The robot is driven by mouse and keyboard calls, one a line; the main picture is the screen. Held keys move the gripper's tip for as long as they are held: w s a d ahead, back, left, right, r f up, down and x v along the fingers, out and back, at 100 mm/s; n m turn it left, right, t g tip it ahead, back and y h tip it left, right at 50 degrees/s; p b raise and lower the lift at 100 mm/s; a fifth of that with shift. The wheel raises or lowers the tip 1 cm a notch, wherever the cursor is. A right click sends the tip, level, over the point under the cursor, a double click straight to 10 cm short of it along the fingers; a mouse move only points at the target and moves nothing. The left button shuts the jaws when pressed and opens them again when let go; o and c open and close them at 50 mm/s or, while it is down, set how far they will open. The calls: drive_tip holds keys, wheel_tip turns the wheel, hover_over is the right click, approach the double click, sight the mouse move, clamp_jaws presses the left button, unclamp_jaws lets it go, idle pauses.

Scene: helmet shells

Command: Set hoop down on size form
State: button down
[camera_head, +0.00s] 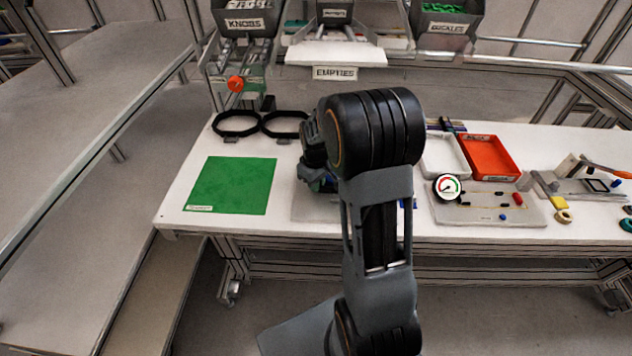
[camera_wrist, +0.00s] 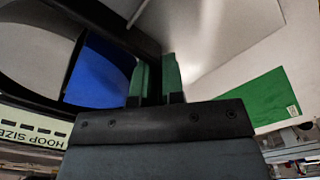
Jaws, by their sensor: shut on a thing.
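My gripper (camera_wrist: 155,82) shows in the wrist view with its green finger pads shut on the band of a black hoop (camera_wrist: 112,22). The hoop spreads to the left of the fingers. Through its opening I see the blue size form (camera_wrist: 98,72) and a grey surface. A label reading "HOOP SIZE" (camera_wrist: 32,133) lies below the hoop in that view. I cannot tell whether the hoop is above the form or touching it. In the head view my arm covers most of the size form and the held hoop.
A green mat (camera_head: 232,186) lies left of my arm. Two more black hoops (camera_head: 236,125) lie behind it. A white tray (camera_head: 444,157), a red tray (camera_head: 490,157) and a board with a gauge (camera_head: 485,212) stand right of my arm. Labelled bins line the back.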

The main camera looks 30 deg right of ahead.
drive_tip(key=shift+f+b, duration=0.35)
drive_tip(key=shift+f, duration=0.1)
idle(0.4)
drive_tip(key=c, duration=1.1)
unclamp_jaws()
drive_tip(key=shift+c, duration=0.2)
